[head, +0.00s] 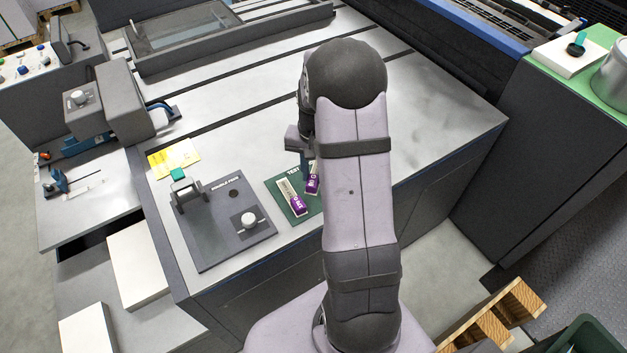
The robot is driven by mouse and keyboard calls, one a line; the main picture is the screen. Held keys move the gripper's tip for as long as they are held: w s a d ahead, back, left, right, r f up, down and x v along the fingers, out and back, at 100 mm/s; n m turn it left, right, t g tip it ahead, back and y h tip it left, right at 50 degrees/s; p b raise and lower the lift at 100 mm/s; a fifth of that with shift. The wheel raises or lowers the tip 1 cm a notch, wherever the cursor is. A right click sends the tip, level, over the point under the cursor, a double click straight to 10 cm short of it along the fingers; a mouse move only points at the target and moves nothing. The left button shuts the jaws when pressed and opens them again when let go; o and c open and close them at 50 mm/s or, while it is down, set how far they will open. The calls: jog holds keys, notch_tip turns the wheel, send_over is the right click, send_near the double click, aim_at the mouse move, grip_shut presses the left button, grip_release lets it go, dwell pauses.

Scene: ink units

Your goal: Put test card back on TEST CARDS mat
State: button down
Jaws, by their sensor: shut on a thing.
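The green TEST CARDS mat (276,186) lies on the grey table, partly hidden behind my arm; only "TEST" of its lettering shows. One white-and-purple test card (293,198) lies on the mat's left part. A second purple-and-white test card (312,184) is at the mat's far right visible part, just below my gripper (306,170). My gripper points down there and is shut on this second card. The fingertips are small and partly hidden by my arm. I cannot tell whether the held card touches the mat.
A dark plate (262,232) with a knob and a small grey device stands left of the mat. Yellow notes (172,160) lie behind it. The table surface (250,140) behind the mat is clear. The table's front edge (255,268) is close to the mat.

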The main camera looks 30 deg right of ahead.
jog(key=shift+f+p, duration=0.5)
jog(key=shift+f, duration=1.55)
jog(key=shift+f+b, duration=0.35)
jog(key=shift+f, duration=0.3)
jog(key=c, duration=1.5)
grip_release()
jog(key=shift+r, duration=0.1)
